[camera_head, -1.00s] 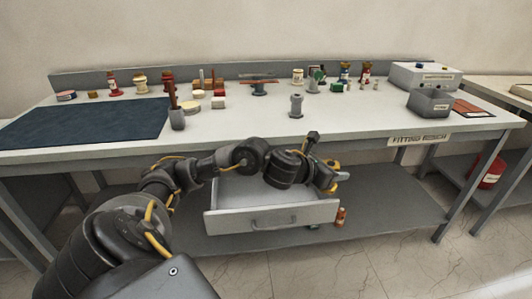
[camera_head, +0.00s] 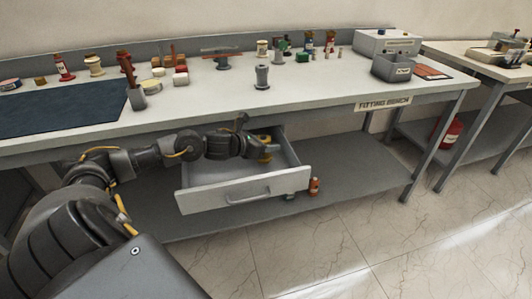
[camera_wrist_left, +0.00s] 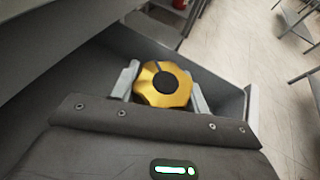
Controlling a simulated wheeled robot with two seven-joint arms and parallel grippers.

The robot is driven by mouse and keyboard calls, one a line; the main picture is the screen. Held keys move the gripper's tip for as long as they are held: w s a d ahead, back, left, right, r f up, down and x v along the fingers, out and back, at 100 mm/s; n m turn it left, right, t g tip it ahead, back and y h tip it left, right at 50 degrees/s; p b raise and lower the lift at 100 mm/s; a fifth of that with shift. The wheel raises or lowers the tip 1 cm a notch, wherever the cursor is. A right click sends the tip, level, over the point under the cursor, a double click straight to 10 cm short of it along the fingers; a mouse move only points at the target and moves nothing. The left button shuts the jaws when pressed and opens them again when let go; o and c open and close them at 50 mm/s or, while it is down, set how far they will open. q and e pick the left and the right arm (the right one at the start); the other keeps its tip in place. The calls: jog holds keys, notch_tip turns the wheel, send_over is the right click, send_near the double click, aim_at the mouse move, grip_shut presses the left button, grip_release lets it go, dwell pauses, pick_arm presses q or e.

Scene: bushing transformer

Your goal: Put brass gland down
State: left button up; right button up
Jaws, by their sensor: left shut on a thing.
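The brass gland (camera_wrist_left: 162,84) is a gold, lobed piece with a black round centre. In the left wrist view it sits between the fingers of my left gripper (camera_wrist_left: 165,88), which is shut on it. In the head view the brass gland (camera_head: 265,148) and my left gripper (camera_head: 262,149) are over the inside of the open drawer (camera_head: 245,195), towards its back right. I cannot tell whether the gland touches the drawer floor. My right gripper is not in view.
A small orange-brown bottle (camera_head: 314,187) stands on the lower shelf by the drawer. The drawer's front left looks clear.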

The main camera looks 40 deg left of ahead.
pick_arm(q)
jog(key=shift+a+f, duration=0.3)
notch_tip(320, 180, down, 2)
jog(key=shift+a+f, duration=0.15)
jog(key=shift+f, duration=0.6)
jog(key=o, duration=1.2)
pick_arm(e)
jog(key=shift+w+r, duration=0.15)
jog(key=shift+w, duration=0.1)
pick_arm(q)
jog(key=shift+s, duration=0.1)
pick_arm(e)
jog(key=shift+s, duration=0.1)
